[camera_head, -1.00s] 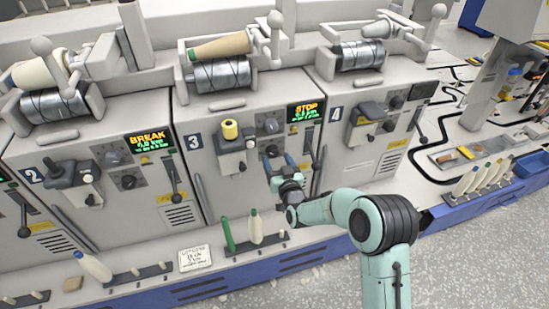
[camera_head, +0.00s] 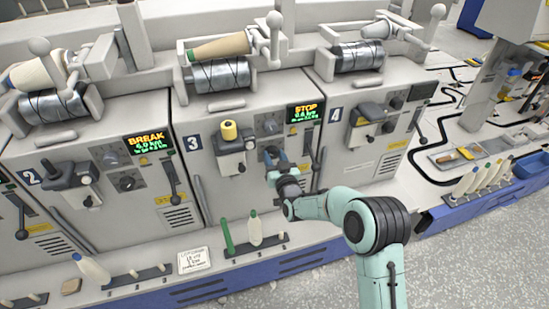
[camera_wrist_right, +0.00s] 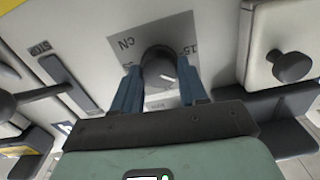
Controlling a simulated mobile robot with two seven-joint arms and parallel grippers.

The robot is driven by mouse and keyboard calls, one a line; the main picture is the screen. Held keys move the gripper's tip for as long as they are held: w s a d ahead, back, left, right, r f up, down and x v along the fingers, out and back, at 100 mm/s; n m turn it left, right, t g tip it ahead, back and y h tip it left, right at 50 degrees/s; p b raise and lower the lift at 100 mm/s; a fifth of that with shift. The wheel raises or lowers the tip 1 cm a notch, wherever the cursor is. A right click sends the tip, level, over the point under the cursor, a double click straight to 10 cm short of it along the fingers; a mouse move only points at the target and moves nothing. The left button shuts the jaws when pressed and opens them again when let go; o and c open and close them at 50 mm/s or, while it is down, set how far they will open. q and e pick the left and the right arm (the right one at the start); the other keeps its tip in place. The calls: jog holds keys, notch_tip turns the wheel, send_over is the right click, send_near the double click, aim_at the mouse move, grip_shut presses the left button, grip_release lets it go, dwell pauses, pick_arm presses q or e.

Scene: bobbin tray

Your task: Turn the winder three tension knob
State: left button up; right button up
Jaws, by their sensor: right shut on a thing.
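Winder three (camera_head: 213,175) stands in the middle of the head view, marked with a blue 3 plate (camera_head: 193,143) and a green and orange STOP display (camera_head: 304,112). My right gripper (camera_head: 273,153) is at its front panel, below another dark knob (camera_head: 270,126). In the right wrist view the blue fingers (camera_wrist_right: 158,73) are shut on the round dark tension knob (camera_wrist_right: 157,62), one on each side. The knob sits on a grey dial plate (camera_wrist_right: 122,45) with printed numbers, and a white mark shows on its face. My left gripper is not in view.
Below, a green bobbin (camera_head: 227,235) and a white one (camera_head: 255,229) stand on the ledge. Winders two and four flank this one.

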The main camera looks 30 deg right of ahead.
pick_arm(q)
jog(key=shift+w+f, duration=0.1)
pick_arm(e)
jog(key=n+b, duration=0.1)
jog(key=n, duration=0.1)
jog(key=shift+n, duration=0.3)
jog(key=shift+f+n, duration=0.1)
jog(key=shift+n, duration=0.4)
jog(key=shift+a+n+b, duration=0.1)
jog(key=shift+n+b, duration=0.35)
jog(key=shift+n, duration=0.75)
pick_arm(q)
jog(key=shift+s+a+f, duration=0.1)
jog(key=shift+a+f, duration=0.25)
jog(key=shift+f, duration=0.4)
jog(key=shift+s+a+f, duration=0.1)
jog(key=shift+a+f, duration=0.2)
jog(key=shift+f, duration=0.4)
pick_arm(e)
jog(key=shift+n, duration=1.7)
jog(key=o, duration=1.1)
jog(key=shift+c, duration=0.2)
